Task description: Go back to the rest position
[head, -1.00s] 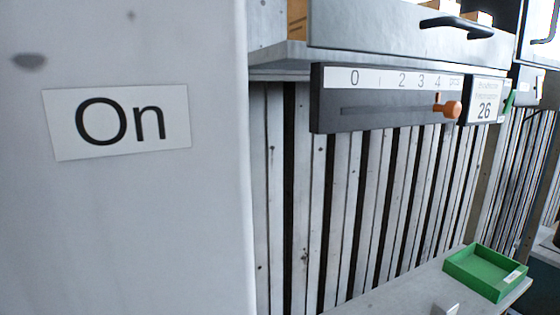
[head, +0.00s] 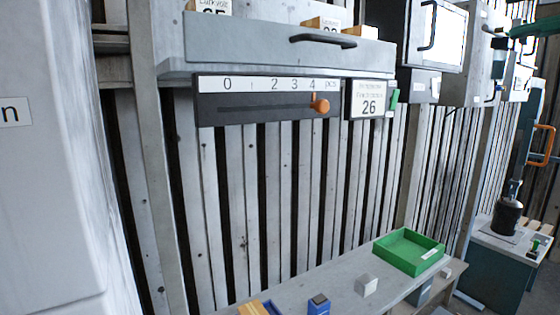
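My gripper does not show in the head view, so its state and its place relative to other things are hidden. A black slider panel (head: 250,108) with a white number scale is on the slatted wall. Its orange knob (head: 320,105) stands by the 4. A sign with 26 (head: 369,101) is just right of the panel. A pale housing (head: 55,190) with a partly cut-off label (head: 14,111) fills the left edge.
A grey bench (head: 330,291) runs along the wall. On it are a green tray (head: 408,252), a small light block (head: 366,285) and a blue block (head: 318,304). A drawer (head: 280,45) with a black handle is above. A dark cylindrical object (head: 507,215) stands at far right.

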